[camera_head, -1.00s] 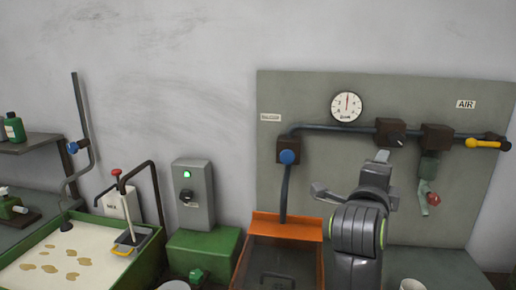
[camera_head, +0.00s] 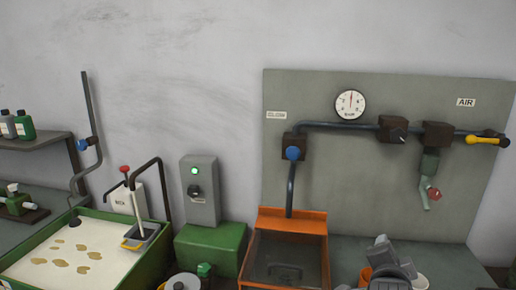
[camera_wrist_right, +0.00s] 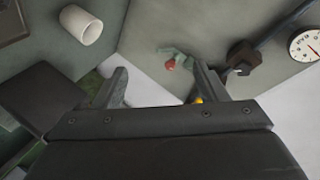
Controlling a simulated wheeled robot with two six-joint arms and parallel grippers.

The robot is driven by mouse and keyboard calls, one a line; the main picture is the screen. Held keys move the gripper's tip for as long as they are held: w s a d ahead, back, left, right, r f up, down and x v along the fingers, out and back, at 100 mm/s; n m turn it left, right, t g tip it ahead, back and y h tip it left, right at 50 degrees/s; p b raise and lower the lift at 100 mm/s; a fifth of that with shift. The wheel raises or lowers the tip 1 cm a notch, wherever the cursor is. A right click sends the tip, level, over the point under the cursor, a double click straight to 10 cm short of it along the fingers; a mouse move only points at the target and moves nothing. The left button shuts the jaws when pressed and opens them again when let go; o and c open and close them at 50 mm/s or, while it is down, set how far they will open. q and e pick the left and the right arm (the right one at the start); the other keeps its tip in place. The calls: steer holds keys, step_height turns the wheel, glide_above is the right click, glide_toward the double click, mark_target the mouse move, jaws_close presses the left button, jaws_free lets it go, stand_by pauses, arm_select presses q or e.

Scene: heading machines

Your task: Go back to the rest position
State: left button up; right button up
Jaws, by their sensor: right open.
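My right gripper (camera_head: 382,248) is low at the bottom right of the head view, in front of the bench below the grey panel. In the right wrist view my right gripper (camera_wrist_right: 163,88) has its two fingers spread apart with nothing between them that it holds. My left gripper is in neither view.
The grey panel (camera_head: 345,185) carries a gauge (camera_head: 350,104), pipes, a blue knob (camera_head: 292,153) and a yellow lever (camera_head: 483,140). An orange-rimmed tray (camera_head: 292,226) stands left of my right gripper. A white cup (camera_wrist_right: 81,24) shows in the wrist view. A green-edged basin (camera_head: 118,221) is far left.

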steer(key=s+d+f+n+g+y, duration=0.1)
steer(key=s+f+n+g, duration=0.1)
steer(key=s+f+n, duration=0.35)
steer(key=s+d+f+n+g+y, duration=0.2)
steer(key=s+f, duration=0.5)
steer(key=f, duration=0.3)
steer(key=s+f+n+g+y, duration=0.1)
steer(key=s+f+n, duration=0.2)
steer(key=s, duration=0.3)
steer(key=s+a+f+n+g, duration=0.1)
steer(key=s+f+n+g, duration=0.15)
steer(key=s, duration=0.35)
steer(key=s+f+n+g+y, duration=0.1)
steer(key=s+f+n, duration=0.2)
steer(key=s, duration=0.3)
step_height(320, 180, down, 27)
steer(key=s+d+g, duration=0.1)
steer(key=d, duration=0.1)
steer(key=s+a+f+g+y, duration=0.1)
steer(key=s+a+f, duration=0.1)
steer(key=s+f, duration=1.2)
steer(key=shift+s, duration=0.25)
